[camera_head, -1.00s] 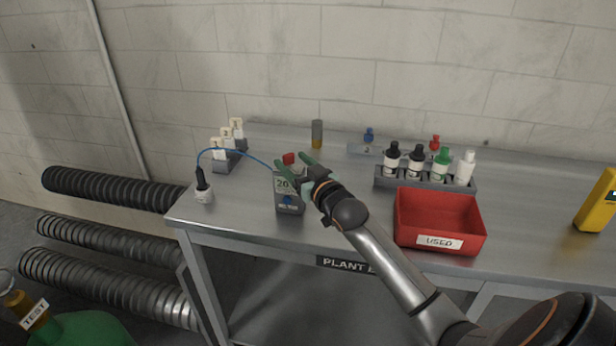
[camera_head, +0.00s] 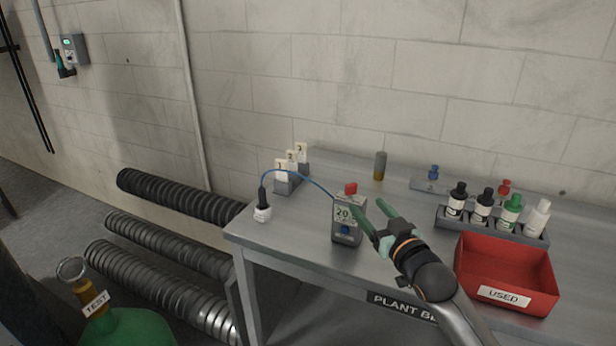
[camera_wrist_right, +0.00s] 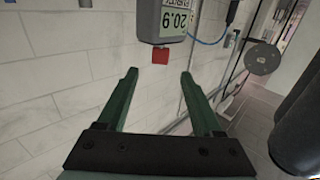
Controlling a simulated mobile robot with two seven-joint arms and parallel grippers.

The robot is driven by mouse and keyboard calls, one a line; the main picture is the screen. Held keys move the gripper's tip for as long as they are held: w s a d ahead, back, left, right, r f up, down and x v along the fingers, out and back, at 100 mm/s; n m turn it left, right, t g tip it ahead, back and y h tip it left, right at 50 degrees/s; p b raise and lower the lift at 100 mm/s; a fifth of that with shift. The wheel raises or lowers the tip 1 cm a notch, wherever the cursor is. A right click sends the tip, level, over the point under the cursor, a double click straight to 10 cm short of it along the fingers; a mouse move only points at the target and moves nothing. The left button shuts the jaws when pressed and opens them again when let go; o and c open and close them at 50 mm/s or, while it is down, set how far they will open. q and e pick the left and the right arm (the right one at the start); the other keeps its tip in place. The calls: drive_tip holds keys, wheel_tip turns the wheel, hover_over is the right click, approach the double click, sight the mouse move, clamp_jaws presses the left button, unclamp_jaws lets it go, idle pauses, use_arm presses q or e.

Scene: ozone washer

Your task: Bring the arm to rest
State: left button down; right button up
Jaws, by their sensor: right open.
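My right gripper (camera_head: 368,217) is open and empty, with green fingers, above the bench just right of the grey meter. In the right wrist view its two fingers (camera_wrist_right: 158,92) stand wide apart with nothing between them. The grey meter (camera_head: 347,222) stands upright on the bench with a display, a red cap on top and a blue button. In the right wrist view the meter (camera_wrist_right: 172,20) shows beyond the fingertips, its display reading 20.9. A blue cable runs from it to a probe in a small white-based bottle (camera_head: 262,207). My left gripper is not in view.
The metal bench (camera_head: 300,228) also holds a red tray labelled USED (camera_head: 505,292), a rack of several bottles (camera_head: 490,228), numbered white tags in a holder (camera_head: 285,182) and a small cylinder (camera_head: 380,166).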

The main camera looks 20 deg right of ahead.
drive_tip(key=s+a+f+n+g, duration=0.1)
drive_tip(key=s+a+f+g, duration=0.3)
drive_tip(key=f, duration=0.3)
drive_tip(key=s+a+f+g, duration=0.3)
drive_tip(key=s+a+f, duration=0.25)
drive_tip(key=f, duration=0.25)
drive_tip(key=s+a+f+n+g+y, duration=0.1)
drive_tip(key=s+a+f+g, duration=0.1)
drive_tip(key=s, duration=0.5)
drive_tip(key=s+a+f+g, duration=0.2)
drive_tip(key=s+a+g, duration=0.1)
drive_tip(key=s, duration=0.3)
drive_tip(key=s+a+f+n+g+y, duration=0.1)
drive_tip(key=s+a+f+g, duration=0.15)
drive_tip(key=s, duration=0.45)
drive_tip(key=w+a+f+t+y, duration=0.1)
drive_tip(key=w+a+f+t, duration=0.1)
drive_tip(key=f, duration=0.3)
drive_tip(key=w+a+f+t+y, duration=0.1)
drive_tip(key=w+a+f+t, duration=0.1)
drive_tip(key=f, duration=0.4)
drive_tip(key=shift+w+f+t, duration=0.15)
drive_tip(key=shift+t, duration=0.6)
